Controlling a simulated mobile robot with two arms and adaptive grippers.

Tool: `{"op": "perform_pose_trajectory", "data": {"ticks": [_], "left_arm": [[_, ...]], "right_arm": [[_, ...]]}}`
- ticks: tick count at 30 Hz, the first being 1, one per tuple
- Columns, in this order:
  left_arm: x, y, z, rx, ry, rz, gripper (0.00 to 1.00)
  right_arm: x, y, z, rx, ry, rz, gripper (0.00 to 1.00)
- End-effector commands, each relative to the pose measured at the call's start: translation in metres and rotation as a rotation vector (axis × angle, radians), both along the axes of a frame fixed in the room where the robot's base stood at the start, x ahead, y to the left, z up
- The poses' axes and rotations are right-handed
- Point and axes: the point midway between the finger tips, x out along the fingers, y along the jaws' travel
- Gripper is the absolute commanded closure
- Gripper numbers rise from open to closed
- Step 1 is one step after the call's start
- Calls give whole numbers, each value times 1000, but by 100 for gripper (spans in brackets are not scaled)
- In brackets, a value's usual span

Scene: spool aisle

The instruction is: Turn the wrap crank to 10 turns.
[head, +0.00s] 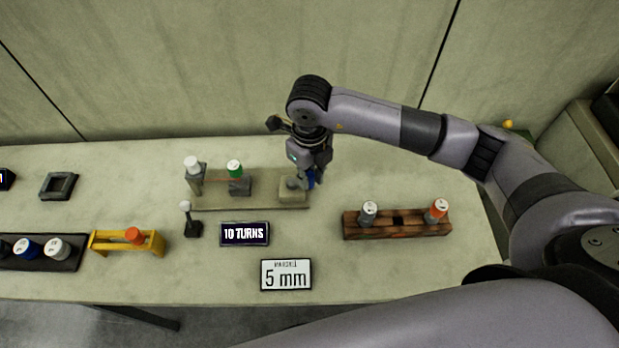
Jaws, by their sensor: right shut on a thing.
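The winding fixture is a pale board (250,203) with a grey post topped by a white cap (193,167), a green-capped spool (235,172) and a pale block (292,190) at its right end. A thin reddish line runs between the post and the spool. My right gripper (312,182) reaches down from above at the block's right side, shut on a blue part, seemingly the wrap crank's handle (311,179). The gripper hides most of the crank. A dark display (244,234) in front of the board reads "10 TURNS". My left gripper is out of view.
A white sign (286,274) reads "5 mm". A wooden rack (397,226) with two capped spools stands right. A yellow holder (127,243), a dark rack (75,254) of spools, a square grey frame (58,186) and a small stand (193,229) are left.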

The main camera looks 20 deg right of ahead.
Motion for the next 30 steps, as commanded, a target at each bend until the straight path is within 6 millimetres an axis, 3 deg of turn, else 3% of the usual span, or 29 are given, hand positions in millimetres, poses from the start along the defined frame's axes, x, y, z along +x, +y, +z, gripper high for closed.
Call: {"op": "perform_pose_trajectory", "data": {"ticks": [6, 7, 15, 25, 30], "left_arm": [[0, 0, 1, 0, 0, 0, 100], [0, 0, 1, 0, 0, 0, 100], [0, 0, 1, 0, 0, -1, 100], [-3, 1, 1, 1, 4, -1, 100], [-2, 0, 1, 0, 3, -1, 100]], "right_arm": [[0, 0, 0, -1, 0, -1, 100], [0, 0, 0, -1, 0, -1, 81], [0, 0, 0, 0, 1, -1, 63], [0, 0, 2, 0, -1, -1, 62], [1, 0, 22, 1, -5, -1, 62]]}}
